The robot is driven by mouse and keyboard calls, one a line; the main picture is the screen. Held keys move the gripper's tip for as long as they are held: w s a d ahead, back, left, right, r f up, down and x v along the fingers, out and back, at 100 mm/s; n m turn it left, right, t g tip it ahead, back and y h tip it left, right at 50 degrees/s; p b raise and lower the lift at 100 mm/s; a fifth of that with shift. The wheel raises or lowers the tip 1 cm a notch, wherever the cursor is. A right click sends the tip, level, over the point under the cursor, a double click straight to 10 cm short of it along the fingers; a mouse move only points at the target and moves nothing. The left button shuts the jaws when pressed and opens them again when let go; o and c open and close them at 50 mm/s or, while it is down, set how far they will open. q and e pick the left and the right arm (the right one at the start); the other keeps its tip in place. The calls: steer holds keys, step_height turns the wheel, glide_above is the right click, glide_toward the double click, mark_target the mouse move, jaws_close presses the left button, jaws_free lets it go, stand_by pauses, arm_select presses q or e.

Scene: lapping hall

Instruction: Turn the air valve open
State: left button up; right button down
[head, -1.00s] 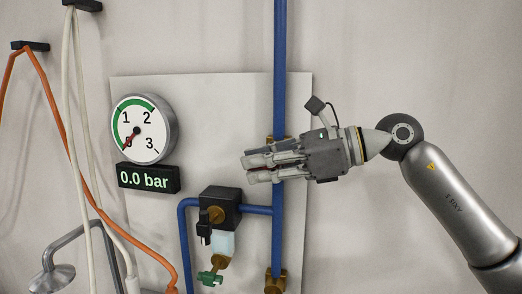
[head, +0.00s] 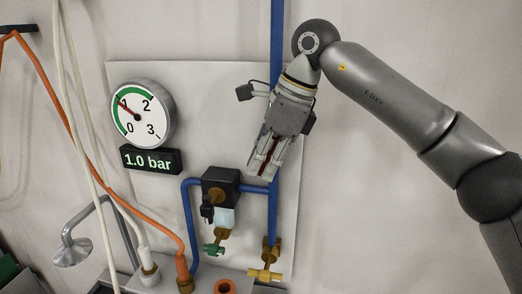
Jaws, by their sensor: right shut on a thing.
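My right gripper (head: 262,172) is in front of the blue pipe (head: 277,45) on the wall panel and points down and slightly left. It is shut on a thin red handle, of which a sliver (head: 265,167) shows between the fingers. The air valve's body on the pipe is hidden behind my gripper. The round gauge (head: 143,115) has its red needle near 1, and the black display (head: 151,160) below it reads 1.0 bar. My left gripper is not in view.
A black block (head: 221,187) with a clear bowl and green tap sits left of the pipe. A brass tap (head: 265,274) is at the pipe's foot. An orange hose (head: 72,128) and white hoses hang at left. The wall at right is bare.

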steer(key=shift+s+d+f+g+h, duration=0.1)
steer(key=shift+d+g+h, duration=0.1)
steer(key=shift+h, duration=0.8)
steer(key=shift+d+f+g+h, duration=0.1)
steer(key=shift+g+h, duration=0.1)
steer(key=shift+h, duration=0.8)
steer(key=c, duration=1.4)
jaws_free()
steer(key=shift+s+d+r, duration=0.1)
steer(key=shift+w, duration=0.2)
steer(key=shift+r, duration=3.7)
